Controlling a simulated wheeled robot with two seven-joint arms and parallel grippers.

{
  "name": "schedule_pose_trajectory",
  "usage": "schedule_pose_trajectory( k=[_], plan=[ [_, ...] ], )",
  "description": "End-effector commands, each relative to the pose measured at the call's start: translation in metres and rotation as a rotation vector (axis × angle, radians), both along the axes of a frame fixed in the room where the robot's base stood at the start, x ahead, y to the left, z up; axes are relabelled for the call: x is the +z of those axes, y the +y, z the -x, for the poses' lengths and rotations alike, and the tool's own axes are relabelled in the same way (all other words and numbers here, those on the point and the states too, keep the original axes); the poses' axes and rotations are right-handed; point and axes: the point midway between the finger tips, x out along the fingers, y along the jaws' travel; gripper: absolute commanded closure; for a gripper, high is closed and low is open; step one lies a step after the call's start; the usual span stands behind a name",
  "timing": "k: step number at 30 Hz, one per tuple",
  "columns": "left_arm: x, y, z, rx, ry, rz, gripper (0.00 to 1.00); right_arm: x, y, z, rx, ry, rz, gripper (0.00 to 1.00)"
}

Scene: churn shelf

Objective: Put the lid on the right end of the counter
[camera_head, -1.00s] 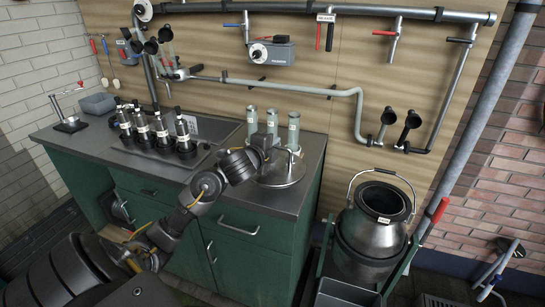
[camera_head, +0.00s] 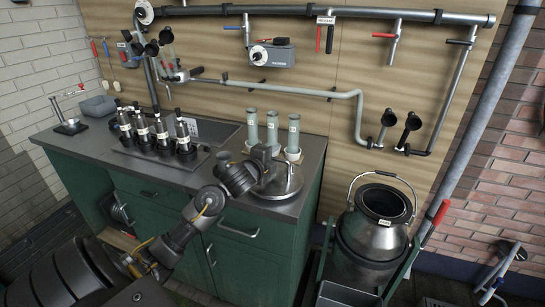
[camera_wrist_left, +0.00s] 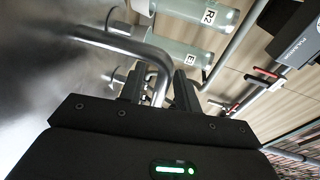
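The lid (camera_head: 279,187) is a round, shiny metal disc at the right end of the counter (camera_head: 308,172). It looks low over the counter top or resting on it; I cannot tell whether it touches. My left gripper (camera_head: 262,158) is at the lid's handle, above the disc. In the left wrist view, the bent metal handle (camera_wrist_left: 158,62) runs between the two fingers of the left gripper (camera_wrist_left: 160,88), which look closed around it. The lid's grey surface (camera_wrist_left: 45,85) fills the left of that view. My right gripper is not in view.
Several upright glass tubes (camera_head: 272,127) stand just behind the lid. A cluster of black and steel teat cups (camera_head: 162,132) stands left on the counter. A metal churn (camera_head: 372,232) with a raised handle stands right of the counter. Pipes (camera_head: 345,94) run along the wall.

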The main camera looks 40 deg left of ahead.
Motion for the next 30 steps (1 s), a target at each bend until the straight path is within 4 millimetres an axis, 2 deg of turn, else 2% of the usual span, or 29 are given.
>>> schedule_pose_trajectory(
  k=[8, 11, 14, 20, 24, 30],
  plan=[
    [0.001, 0.0, 0.0, 0.0, 0.0, 0.0, 0.67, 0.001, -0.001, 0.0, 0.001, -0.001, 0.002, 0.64],
    [0.002, -0.001, 0.005, 0.0, 0.0, -0.001, 0.67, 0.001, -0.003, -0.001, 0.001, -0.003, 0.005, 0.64],
    [0.004, -0.004, 0.02, -0.002, 0.003, -0.002, 0.67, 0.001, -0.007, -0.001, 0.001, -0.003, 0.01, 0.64],
    [0.013, -0.013, 0.061, -0.002, 0.002, -0.003, 0.67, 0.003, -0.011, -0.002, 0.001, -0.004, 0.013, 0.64],
    [0.019, -0.019, 0.087, -0.002, 0.002, -0.003, 0.67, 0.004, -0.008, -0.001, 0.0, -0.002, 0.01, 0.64],
    [0.023, -0.023, 0.11, 0.0, 0.001, -0.001, 0.67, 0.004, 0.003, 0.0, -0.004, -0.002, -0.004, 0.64]
  ],
)
